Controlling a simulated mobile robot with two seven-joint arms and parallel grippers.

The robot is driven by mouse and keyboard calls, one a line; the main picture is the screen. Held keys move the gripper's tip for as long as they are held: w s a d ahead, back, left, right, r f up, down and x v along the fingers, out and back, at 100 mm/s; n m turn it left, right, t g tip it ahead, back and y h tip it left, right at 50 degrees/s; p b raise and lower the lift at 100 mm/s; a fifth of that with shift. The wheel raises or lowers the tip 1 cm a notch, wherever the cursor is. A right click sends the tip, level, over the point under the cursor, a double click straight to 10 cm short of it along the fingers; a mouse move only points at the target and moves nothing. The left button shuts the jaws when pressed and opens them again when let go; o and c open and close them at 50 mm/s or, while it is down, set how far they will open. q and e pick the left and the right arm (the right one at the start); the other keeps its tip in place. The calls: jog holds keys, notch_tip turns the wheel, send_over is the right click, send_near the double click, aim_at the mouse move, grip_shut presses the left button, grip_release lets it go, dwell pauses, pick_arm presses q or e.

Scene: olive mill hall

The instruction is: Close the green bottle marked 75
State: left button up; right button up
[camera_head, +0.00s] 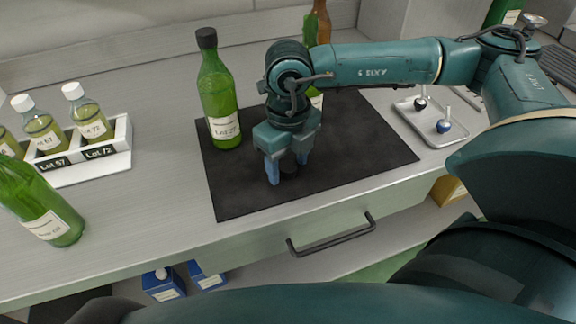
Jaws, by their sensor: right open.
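A tall green bottle (218,92) with a black cap on its neck stands upright on the dark mat (364,160); its label number is too small to read surely. Another green bottle (311,32) stands behind my right arm, mostly hidden; its number and mouth cannot be made out. My left gripper is not in view.
A white rack (122,150) holds several small labelled bottles at left. Another green bottle (40,205) stands at the left front. A brown bottle (323,22) is at the back. A metal tray (427,125) with small stoppers lies right. A drawer handle (331,236) juts out below the counter edge.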

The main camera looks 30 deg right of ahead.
aim_at(288, 166)
jog(key=shift+c, duration=0.5)
jog(key=c, duration=0.9)
jog(key=shift+r, duration=0.15)
notch_tip(288, 166, up, 10)
jog(key=shift+f, duration=0.1)
